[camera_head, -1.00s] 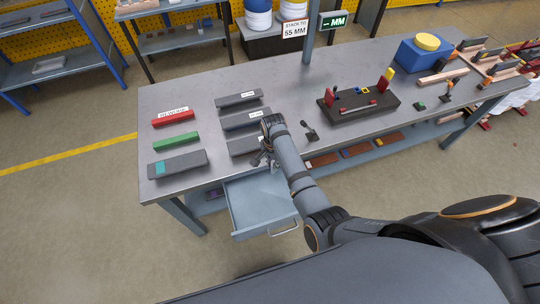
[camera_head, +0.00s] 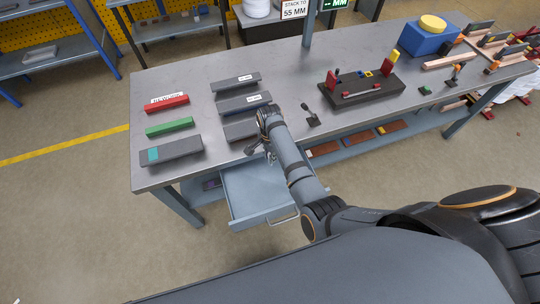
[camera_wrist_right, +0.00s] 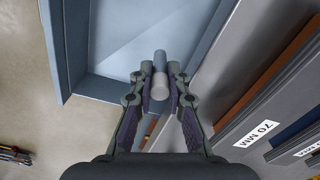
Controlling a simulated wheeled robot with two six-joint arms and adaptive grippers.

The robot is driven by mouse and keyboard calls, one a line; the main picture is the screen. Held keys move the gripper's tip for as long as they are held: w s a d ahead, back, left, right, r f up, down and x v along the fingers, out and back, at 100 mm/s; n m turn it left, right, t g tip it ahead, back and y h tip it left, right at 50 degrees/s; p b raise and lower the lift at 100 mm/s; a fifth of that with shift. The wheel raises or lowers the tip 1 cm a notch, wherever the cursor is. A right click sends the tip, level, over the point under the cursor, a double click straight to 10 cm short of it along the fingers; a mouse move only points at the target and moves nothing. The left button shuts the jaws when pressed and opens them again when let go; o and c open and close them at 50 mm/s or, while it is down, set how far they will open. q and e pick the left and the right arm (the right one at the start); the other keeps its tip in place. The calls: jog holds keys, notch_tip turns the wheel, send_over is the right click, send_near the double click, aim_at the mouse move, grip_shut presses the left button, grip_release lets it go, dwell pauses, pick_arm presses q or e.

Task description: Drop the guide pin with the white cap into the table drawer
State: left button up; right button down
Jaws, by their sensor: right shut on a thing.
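My right gripper (camera_head: 257,148) is at the table's front edge, by the back of the open table drawer (camera_head: 236,203). In the right wrist view, the gripper (camera_wrist_right: 160,82) is shut on a short cylindrical pin (camera_wrist_right: 160,85). The pin's near end is pale grey and its far part darker blue-grey; I cannot tell clearly which end is the white cap. The drawer (camera_wrist_right: 108,88) shows beyond the fingers, and its visible floor looks empty. The pin is too small to make out in the head view. My left gripper is not in view.
Grey trays with labels (camera_head: 243,103) lie behind the gripper, with red (camera_head: 167,104) and green (camera_head: 169,127) bars to their left. A dark fixture (camera_head: 362,90) stands to the right. A lower shelf (camera_head: 350,146) holds brown pieces.

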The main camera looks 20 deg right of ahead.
jog(key=c, duration=1.2)
grip_release()
notch_tip(320, 180, up, 8)
jog(key=shift+f, duration=0.2)
